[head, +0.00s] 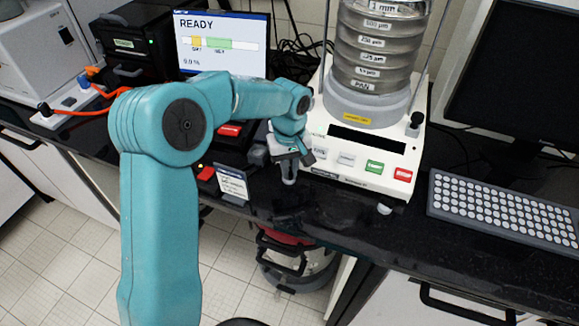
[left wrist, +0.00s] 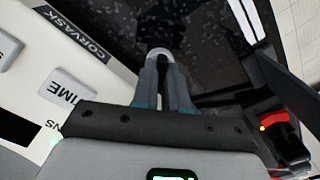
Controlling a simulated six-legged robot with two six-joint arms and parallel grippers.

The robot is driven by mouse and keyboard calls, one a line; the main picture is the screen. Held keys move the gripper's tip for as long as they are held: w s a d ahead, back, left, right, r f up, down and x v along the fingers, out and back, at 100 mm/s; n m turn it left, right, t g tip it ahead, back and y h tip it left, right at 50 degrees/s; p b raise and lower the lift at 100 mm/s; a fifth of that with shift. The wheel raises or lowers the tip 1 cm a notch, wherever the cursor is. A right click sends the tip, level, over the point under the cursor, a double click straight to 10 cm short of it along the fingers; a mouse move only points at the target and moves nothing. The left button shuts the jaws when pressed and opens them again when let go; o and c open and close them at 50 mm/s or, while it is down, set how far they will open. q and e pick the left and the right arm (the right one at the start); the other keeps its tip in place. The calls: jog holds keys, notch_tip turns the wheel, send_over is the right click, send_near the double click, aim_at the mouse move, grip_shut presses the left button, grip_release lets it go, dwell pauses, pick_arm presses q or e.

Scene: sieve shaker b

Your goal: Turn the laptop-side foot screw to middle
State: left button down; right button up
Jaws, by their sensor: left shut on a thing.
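The sieve shaker (head: 370,135) is a white box with a stack of grey metal sieves on top. My left gripper (head: 289,178) is at the front left corner of its base, fingers pointing down. In the left wrist view the gripper (left wrist: 161,75) is shut on the laptop-side foot screw (left wrist: 160,53), a light round piece at the fingertips. The fingers hide most of the screw, and its turn angle cannot be read. The other front foot (head: 384,209) shows under the right corner. The laptop screen (head: 222,45) reads READY above a bar with a green zone. My right gripper is not in view.
A small sign card (head: 232,182) and a red switch (head: 206,173) stand close left of my gripper. A keyboard (head: 505,208) and a dark monitor (head: 515,75) are at the right. A red-topped bin (head: 290,255) stands below the black counter's front edge.

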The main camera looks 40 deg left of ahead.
pick_arm(q)
jog(key=m, duration=0.3)
jog(key=shift+f+m, duration=0.15)
jog(key=shift+m, duration=1.85)
jog(key=c, duration=1.4)
grip_release()
jog(key=shift+c, duration=0.2)
jog(key=shift+w+a+f, duration=0.1)
